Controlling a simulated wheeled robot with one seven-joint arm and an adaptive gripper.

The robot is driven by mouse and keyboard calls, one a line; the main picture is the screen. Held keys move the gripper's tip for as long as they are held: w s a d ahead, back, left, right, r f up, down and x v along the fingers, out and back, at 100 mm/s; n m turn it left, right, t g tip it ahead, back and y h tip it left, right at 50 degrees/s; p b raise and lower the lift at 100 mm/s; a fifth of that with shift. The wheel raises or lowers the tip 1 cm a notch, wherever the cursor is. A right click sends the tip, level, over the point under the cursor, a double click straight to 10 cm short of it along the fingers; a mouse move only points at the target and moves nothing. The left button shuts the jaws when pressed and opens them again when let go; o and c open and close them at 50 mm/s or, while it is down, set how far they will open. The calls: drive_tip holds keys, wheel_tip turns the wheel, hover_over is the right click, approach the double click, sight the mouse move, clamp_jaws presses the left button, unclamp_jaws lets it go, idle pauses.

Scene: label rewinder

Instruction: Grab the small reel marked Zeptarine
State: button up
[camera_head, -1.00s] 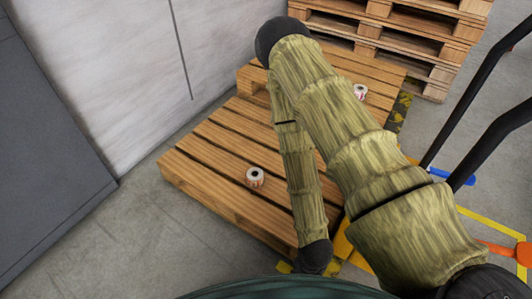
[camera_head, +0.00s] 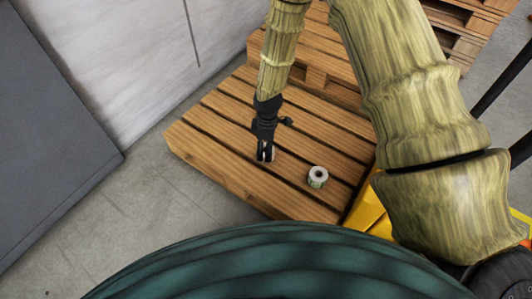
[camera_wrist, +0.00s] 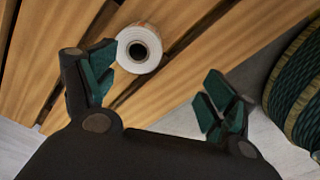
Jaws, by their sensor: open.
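My gripper (camera_head: 265,157) is open and points down over the front wooden pallet (camera_head: 205,135). In the head view a small white reel (camera_head: 318,177) with a dark core and a greenish mark stands to the right of the fingers, apart from them. The wrist view shows the two spread dark fingers (camera_wrist: 162,88) with teal pads, and a white reel (camera_wrist: 148,38) beyond them, closer to the left finger. Its side label has greenish and orange patches. The name on it is too small to read. I cannot tell if this is the same reel in both views.
A second wooden pallet (camera_head: 335,88) lies behind, with stacked pallets (camera_head: 475,25) at the upper right. A grey cabinet (camera_head: 50,130) stands left and a pale wall (camera_head: 130,60) behind. A yellow part (camera_head: 367,210) sits at the pallet's right.

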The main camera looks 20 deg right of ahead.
drive_tip(key=shift+n, duration=0.7)
drive_tip(key=w+f+b, duration=0.2)
drive_tip(key=w+f, duration=0.1)
drive_tip(key=shift+w+d+f+b, duration=0.15)
drive_tip(key=shift+b, duration=0.15)
drive_tip(key=shift+d+f+b, duration=0.1)
drive_tip(key=shift+f+b, duration=1.75)
drive_tip(key=shift+f, duration=0.7)
drive_tip(key=c, duration=1.2)
